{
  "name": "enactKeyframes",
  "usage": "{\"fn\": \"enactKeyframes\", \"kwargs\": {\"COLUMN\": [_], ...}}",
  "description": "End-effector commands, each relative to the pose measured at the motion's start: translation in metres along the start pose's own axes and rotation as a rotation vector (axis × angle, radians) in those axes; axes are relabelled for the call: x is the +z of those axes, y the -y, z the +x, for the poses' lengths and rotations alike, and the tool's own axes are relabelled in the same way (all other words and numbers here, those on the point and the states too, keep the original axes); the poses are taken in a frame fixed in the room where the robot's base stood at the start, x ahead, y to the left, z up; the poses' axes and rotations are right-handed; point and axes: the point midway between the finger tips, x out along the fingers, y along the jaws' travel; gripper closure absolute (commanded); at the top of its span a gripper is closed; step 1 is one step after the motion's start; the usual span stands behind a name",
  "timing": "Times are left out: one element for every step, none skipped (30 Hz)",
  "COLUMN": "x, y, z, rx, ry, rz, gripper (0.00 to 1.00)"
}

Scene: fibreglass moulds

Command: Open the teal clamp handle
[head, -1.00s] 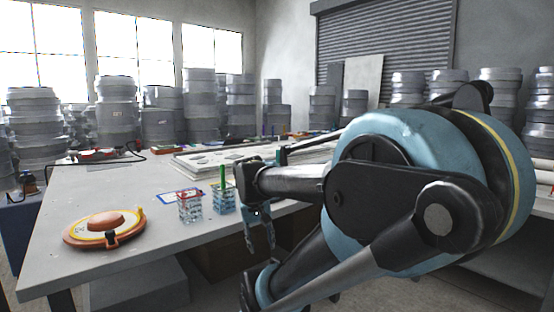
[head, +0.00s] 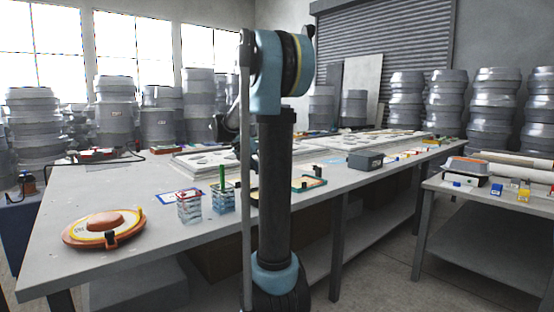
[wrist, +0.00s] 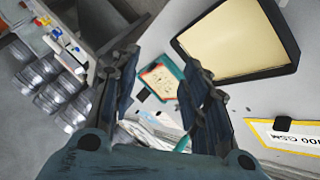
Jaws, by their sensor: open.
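My gripper (wrist: 160,66) is open and empty in the wrist view, its two dark fingers reaching out above the table. A teal-edged flat piece (wrist: 162,98) with a cream and orange face lies beyond and between the fingers. It also shows in the head view (head: 310,184), just right of my column, with a small black part at its edge. A small teal stick-like part (wrist: 182,143) shows low between the fingers; I cannot tell whether it is the clamp handle. No clamp handle is clear in either view, and the fingers touch nothing visible.
The long table (head: 110,182) holds an orange round mould (head: 100,227), two clear cups of blue (head: 224,200) and red (head: 189,208) tint, and a grey box (head: 365,160). A black-framed cream panel (wrist: 235,40) lies right in the wrist view.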

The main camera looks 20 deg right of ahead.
Motion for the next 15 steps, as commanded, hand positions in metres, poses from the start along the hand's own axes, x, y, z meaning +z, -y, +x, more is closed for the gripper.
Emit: {"fn": "enactKeyframes", "kwargs": {"x": [-0.016,-0.025,-0.037,-0.045,-0.054,-0.065,-0.073,-0.081,-0.091,-0.099,-0.106,-0.116,-0.123,-0.130,-0.139], "y": [0.009,0.013,0.018,0.022,0.027,0.033,0.038,0.042,0.049,0.054,0.059,0.066,0.071,0.076,0.084], "z": [0.000,0.000,0.001,0.001,0.001,0.002,0.002,0.003,0.004,0.004,0.005,0.006,0.007,0.008,0.009], "rx": [0.023,0.039,0.057,0.072,0.086,0.104,0.118,0.132,0.149,0.162,0.174,0.190,0.203,0.215,0.231], "ry": [-0.016,-0.027,-0.042,-0.054,-0.066,-0.082,-0.095,-0.107,-0.125,-0.139,-0.153,-0.171,-0.186,-0.200,-0.219], "rz": [0.025,0.042,0.065,0.083,0.100,0.123,0.142,0.159,0.182,0.201,0.219,0.242,0.262,0.279,0.303], "gripper": [0.58,0.58,0.58,0.58,0.58,0.58,0.58,0.58,0.58,0.58,0.58,0.58,0.58,0.58,0.58]}}
